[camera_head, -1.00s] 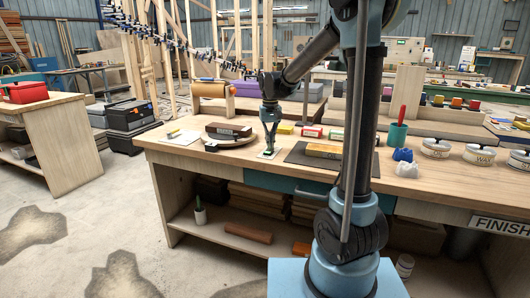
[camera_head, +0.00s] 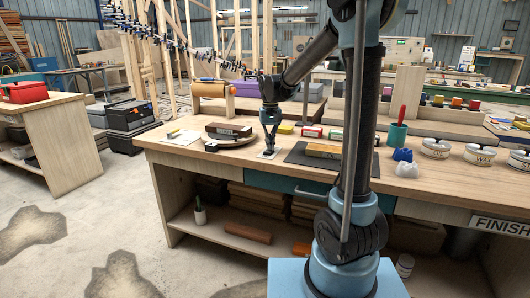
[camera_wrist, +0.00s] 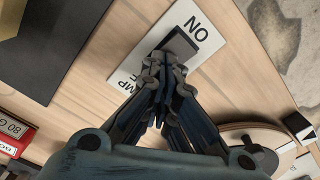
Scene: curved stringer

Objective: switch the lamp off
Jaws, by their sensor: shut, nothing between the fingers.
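A white switch plate (camera_head: 263,156) lies on the bench top below my gripper. In the wrist view the plate (camera_wrist: 210,22) bears the word "ON" at its upper end and partly hidden lettering ending in "MP" at its lower left. A dark switch (camera_wrist: 182,45) stands on the plate, partly behind my fingertips. My gripper (camera_wrist: 165,68) is shut and empty, with its tips over the plate right beside the switch; contact cannot be told. In the head view my gripper (camera_head: 269,149) points down at the plate. I cannot make out the lamp itself.
A dark mat (camera_head: 300,154) with a wooden block (camera_head: 323,151) lies right of the plate. A round board (camera_head: 240,141) carrying a dark block (camera_head: 228,130) is to the left. Red-and-white boxes (camera_head: 312,132) stand behind. Tins (camera_head: 435,147) and a teal cup (camera_head: 397,135) are farther right.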

